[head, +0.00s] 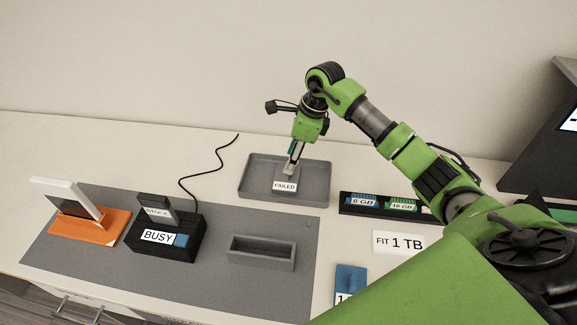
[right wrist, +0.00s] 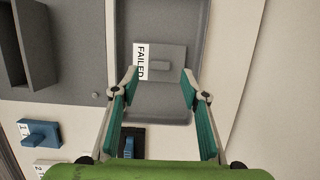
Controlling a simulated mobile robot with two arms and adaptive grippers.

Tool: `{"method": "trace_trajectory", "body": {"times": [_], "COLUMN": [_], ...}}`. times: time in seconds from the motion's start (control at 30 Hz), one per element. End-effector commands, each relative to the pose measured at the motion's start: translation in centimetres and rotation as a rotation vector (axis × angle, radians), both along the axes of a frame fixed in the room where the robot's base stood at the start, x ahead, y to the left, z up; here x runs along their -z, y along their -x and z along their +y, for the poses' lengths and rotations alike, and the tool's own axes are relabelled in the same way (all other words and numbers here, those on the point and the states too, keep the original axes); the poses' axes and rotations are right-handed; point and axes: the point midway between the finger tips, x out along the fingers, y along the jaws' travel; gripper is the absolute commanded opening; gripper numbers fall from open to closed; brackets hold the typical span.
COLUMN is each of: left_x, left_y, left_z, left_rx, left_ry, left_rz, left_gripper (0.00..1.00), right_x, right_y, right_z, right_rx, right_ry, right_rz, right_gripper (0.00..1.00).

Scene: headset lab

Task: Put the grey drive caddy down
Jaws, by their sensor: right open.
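The grey drive caddy (head: 290,172), with a white "FAILED" label, lies in the shallow grey tray (head: 322,192) at the back of the table. In the right wrist view the caddy (right wrist: 168,54) rests on the floor of the tray (right wrist: 199,20), its small raised handle pointing up at the camera. My right gripper (head: 293,157) is above the caddy, pointing down. In the right wrist view its jaws (right wrist: 160,82) are spread apart, one on each side of the handle, with nothing clamped between them. My left gripper is not in view.
An empty grey holder (head: 262,253) stands on the grey mat (head: 205,285). Left of it are a black "BUSY" dock (head: 150,250) and an orange stand (head: 88,228). Right are a memory rack (head: 347,207), a "FIT 1 TB" card (head: 399,242) and a blue caddy (head: 350,280).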

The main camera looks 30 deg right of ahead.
Motion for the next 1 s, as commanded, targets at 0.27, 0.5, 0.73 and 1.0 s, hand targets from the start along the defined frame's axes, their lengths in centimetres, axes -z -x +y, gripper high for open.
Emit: {"method": "trace_trajectory", "body": {"times": [0.27, 0.5, 0.73, 1.0], "left_x": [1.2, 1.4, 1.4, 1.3], "left_y": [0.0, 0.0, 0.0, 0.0], "left_z": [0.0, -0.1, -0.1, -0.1], "left_rx": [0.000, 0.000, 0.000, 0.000], "left_ry": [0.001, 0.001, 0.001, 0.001], "left_rz": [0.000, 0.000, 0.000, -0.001], "left_gripper": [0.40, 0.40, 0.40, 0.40], "right_x": [-5.4, -7.3, -7.4, -7.4], "right_y": [0.8, 1.2, 1.3, 1.3], "right_z": [-1.3, -1.6, -1.6, -1.6], "right_rx": [0.001, -0.001, -0.001, 0.000], "right_ry": [0.002, 0.000, 0.000, 0.001], "right_rz": [-0.003, 0.000, 0.000, 0.001], "right_gripper": [0.41, 0.41, 0.41, 0.41]}}
